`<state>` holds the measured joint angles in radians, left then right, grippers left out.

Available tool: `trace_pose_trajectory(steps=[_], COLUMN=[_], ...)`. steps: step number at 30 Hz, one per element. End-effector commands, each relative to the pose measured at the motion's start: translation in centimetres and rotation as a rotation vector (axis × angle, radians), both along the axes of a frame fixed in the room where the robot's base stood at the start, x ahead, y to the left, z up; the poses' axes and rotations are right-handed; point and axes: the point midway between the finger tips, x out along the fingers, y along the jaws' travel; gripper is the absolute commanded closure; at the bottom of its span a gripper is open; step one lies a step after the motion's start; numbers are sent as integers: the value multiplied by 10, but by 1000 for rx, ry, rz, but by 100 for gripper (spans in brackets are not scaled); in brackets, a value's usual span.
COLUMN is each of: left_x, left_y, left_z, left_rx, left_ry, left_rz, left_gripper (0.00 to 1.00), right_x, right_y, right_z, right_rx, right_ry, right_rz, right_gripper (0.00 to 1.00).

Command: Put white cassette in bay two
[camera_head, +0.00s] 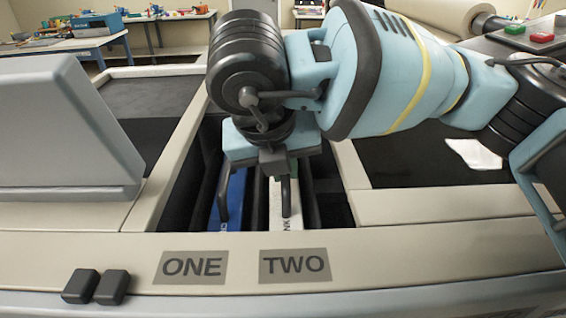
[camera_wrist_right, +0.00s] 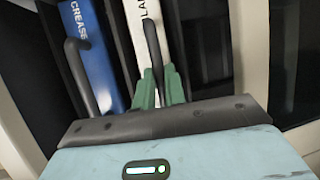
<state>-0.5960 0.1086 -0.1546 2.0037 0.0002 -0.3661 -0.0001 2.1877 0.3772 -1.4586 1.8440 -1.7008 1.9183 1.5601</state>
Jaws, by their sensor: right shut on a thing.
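The white cassette (camera_head: 284,213) sits low in the slot behind the label TWO (camera_head: 295,265), its dark handle upright. In the right wrist view the white cassette (camera_wrist_right: 138,24) stands beside the blue cassette (camera_wrist_right: 91,62), with a gap between them. The blue cassette (camera_head: 235,200) is in the slot behind the label ONE (camera_head: 192,267). My left gripper is in neither view.
A cream frame (camera_head: 400,240) borders the bays. Dark walls and narrow openings flank both cassettes. A grey housing (camera_head: 60,130) stands at the left, with two black knobs (camera_head: 97,287) at the front. A red button (camera_head: 541,37) and green button (camera_head: 515,29) are at the upper right.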

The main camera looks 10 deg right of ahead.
Motion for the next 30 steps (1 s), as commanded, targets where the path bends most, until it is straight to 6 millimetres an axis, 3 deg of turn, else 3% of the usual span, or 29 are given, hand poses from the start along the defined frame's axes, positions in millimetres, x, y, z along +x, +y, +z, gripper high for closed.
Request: trace_pose_trajectory(steps=[19,20,25,30], left_x=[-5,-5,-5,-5], left_y=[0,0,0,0], left_z=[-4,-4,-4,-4], left_rx=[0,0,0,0], left_ry=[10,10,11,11], left_rz=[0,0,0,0], left_gripper=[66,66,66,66], right_x=[0,0,0,0], right_y=[0,0,0,0], right_z=[-7,-7,-7,-7], right_rx=[0,0,0,0], right_ry=[0,0,0,0], right_rz=[-1,0,0,0], right_gripper=[100,87,64,63])
